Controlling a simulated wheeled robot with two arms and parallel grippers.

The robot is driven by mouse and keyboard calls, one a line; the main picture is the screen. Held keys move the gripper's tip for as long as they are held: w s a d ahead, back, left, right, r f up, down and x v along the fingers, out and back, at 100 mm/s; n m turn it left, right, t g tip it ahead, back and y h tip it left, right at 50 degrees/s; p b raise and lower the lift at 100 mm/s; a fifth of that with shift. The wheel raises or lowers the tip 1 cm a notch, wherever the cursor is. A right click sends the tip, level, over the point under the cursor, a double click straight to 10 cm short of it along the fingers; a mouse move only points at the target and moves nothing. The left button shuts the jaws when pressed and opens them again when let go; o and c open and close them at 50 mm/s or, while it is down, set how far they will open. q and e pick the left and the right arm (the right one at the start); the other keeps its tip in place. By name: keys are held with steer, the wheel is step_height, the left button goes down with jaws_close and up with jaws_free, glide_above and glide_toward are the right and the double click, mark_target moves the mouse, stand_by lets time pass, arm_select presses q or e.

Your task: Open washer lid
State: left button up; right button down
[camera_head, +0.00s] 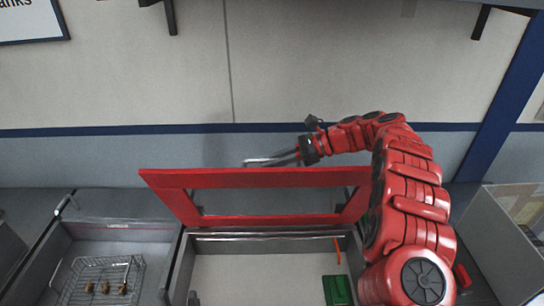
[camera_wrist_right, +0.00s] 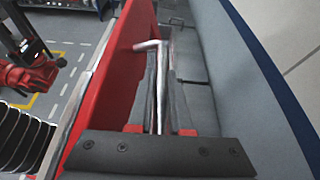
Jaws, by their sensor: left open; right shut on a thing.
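The washer lid (camera_head: 260,179) is a red frame with a window. It stands raised, tilted up at the back of the open grey washer tub (camera_head: 270,270). My right arm reaches over the lid's right side, and my right gripper (camera_head: 250,162) is behind its top edge. In the right wrist view the lid (camera_wrist_right: 110,75) shows as a red panel left of the fingers. The right gripper (camera_wrist_right: 155,50) is shut on the pale lid handle (camera_wrist_right: 147,45). My left gripper cannot be made out in either view.
A wire basket (camera_head: 75,268) with several brass parts sits in a grey basin on the left. A green item (camera_head: 337,290) and an orange strip (camera_head: 337,250) are at the tub's right. A grey-walled box (camera_head: 500,245) stands at far right. The wall is close behind.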

steer(key=c, duration=0.8)
jaws_free()
steer(key=shift+c, duration=0.2)
steer(key=shift+d+b, duration=0.35)
steer(key=shift+b, duration=0.05)
steer(key=b+v, duration=0.2)
steer(key=v, duration=0.3)
steer(key=shift+d+r, duration=0.1)
steer(key=shift+d, duration=0.25)
steer(key=shift+d+r+b, duration=0.2)
steer(key=shift+d+b, duration=0.1)
steer(key=shift+d, duration=0.05)
steer(key=shift+r, duration=0.2)
steer(key=shift+d, duration=0.1)
